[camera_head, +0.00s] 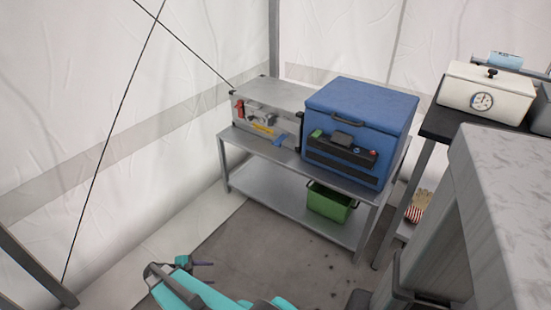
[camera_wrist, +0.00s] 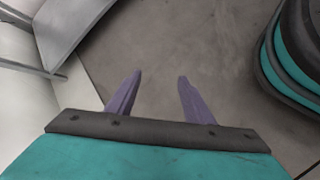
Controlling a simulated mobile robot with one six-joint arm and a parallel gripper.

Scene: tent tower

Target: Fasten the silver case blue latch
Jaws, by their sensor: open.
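The silver case (camera_head: 277,92) stands on the left end of a grey metal table in the head view. A red latch (camera_head: 240,107) is on the left of its front. A small blue piece (camera_head: 280,139), which looks like the blue latch, hangs low at the right of the front, its lower end sticking out over the table top. A yellow strip (camera_head: 263,129) is between them. My gripper (camera_head: 203,264) is low in front of the table, well apart from the case. In the wrist view my gripper (camera_wrist: 154,85) is open and empty, over bare floor.
A blue box (camera_head: 362,103) stands right beside the case on the metal table (camera_head: 253,144). A green bin (camera_head: 330,203) is on the lower shelf. A white box with a gauge (camera_head: 487,90) and a grey cabinet (camera_head: 500,190) are at the right. Floor before the table is clear.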

